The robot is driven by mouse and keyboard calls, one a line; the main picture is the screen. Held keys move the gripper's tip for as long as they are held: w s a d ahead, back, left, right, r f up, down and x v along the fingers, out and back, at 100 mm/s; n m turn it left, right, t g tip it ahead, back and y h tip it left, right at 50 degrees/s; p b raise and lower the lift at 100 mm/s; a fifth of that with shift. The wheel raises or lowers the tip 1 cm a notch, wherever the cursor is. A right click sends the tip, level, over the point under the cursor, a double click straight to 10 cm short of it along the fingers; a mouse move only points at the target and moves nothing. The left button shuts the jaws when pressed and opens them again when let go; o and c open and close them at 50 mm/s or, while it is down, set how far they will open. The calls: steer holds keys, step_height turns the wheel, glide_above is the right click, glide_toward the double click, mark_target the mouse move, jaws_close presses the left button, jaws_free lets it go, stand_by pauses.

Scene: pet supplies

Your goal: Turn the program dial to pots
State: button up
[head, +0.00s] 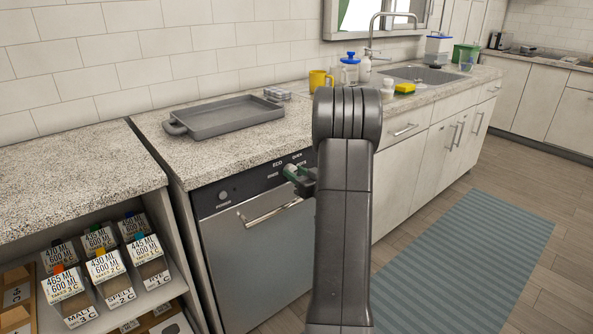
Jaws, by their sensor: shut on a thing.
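The dishwasher (245,262) has a dark control panel (240,186) along its top. My gripper (291,173) is at the right part of this panel and is shut on the program dial. The dial itself is hidden behind the fingers and my arm, so its pointer cannot be seen. Small white labels stand around that spot; one reads ECO (277,165), and the others are too small or covered to read surely. The pots label cannot be made out.
A round power button (223,195) is left on the panel. The door handle (270,206) sticks out just below my gripper. A grey tray (226,118) lies on the counter above, with a yellow mug (319,80) farther right. A striped mat (470,258) lies on the floor.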

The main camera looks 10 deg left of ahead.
steer(key=shift+f+m, duration=0.1)
steer(key=shift+m, duration=0.5)
steer(key=o, duration=1)
steer(key=p+v, duration=0.1)
steer(key=v, duration=1.2)
steer(key=shift+s+d, duration=0.25)
steer(key=shift+d, duration=0.05)
steer(key=x, duration=1.4)
steer(key=shift+b, duration=0.3)
steer(key=shift+d, duration=0.1)
